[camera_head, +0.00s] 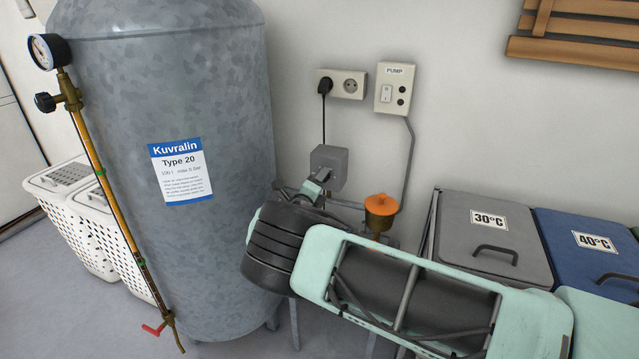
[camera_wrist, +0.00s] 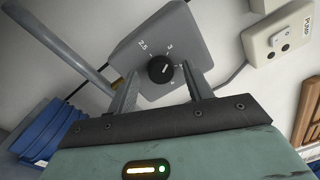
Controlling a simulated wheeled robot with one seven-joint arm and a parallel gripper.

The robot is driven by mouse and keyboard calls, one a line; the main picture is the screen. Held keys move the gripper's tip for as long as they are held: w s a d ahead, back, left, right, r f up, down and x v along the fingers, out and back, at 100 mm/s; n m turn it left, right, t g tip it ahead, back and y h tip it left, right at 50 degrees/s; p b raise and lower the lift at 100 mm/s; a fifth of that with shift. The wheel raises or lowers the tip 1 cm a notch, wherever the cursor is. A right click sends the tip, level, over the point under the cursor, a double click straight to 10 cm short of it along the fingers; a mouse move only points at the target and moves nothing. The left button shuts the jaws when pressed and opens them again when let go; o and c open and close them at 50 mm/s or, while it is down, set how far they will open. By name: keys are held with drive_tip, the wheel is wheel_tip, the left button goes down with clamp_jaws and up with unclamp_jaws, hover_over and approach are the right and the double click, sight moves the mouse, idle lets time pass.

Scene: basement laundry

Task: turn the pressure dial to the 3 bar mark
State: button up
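The pressure dial is a round black knob (camera_wrist: 160,68) on the face of a grey box (camera_wrist: 190,38) in the wrist view. A small pale pointer line shows on the knob, and small white marks surround it.
A large grey tank (camera_head: 215,90) with a gauge (camera_head: 48,51) stands left of the box. A pump switch plate (camera_head: 394,88) and socket (camera_head: 342,84) are above. Lidded bins (camera_head: 491,231) stand at the right.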

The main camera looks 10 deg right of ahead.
drive_tip(key=v, duration=1.7)
drive_tip(key=shift+s, duration=0.2)
drive_tip(key=shift+f, duration=0.1)
